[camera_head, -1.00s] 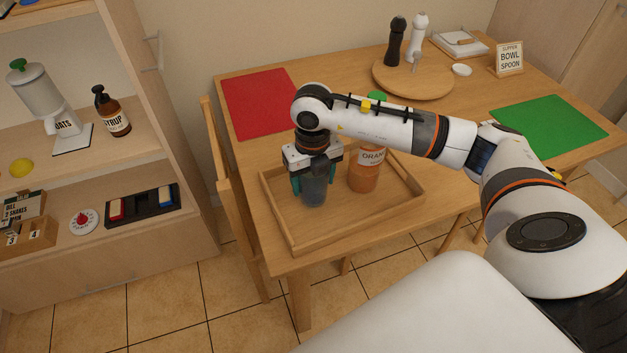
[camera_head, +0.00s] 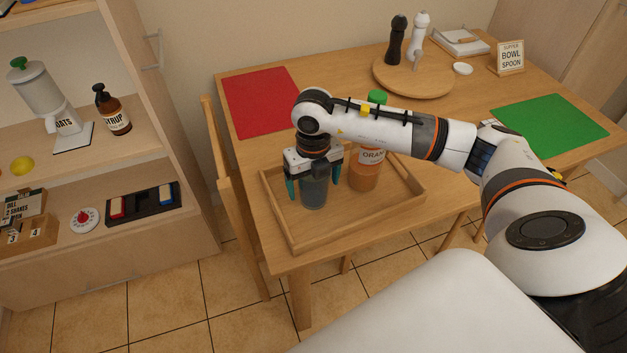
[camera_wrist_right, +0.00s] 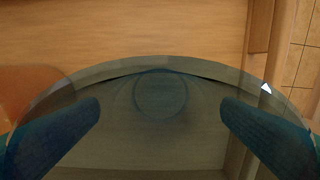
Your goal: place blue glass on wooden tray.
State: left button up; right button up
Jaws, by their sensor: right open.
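The blue glass (camera_head: 314,190) stands upright in the left part of the wooden tray (camera_head: 382,221) on the table. My right gripper (camera_head: 313,186) is open above and around it, with one teal finger on each side. In the right wrist view the glass (camera_wrist_right: 160,125) fills the middle, between the two spread fingers of the gripper (camera_wrist_right: 160,120). Gaps show between the fingers and the glass wall. The glass's upper part is hidden by the gripper in the head view. My left gripper is not in view.
An orange juice bottle (camera_head: 365,172) with a green cap stands in the tray just right of the gripper. A red mat (camera_head: 261,101) lies behind, a green mat (camera_head: 548,126) at right. A round board (camera_head: 412,80) holds two mills.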

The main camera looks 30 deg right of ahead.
notch_tip(320, 180, up, 12)
dwell(0.4)
jog(key=shift+f, duration=0.1)
dwell(0.3)
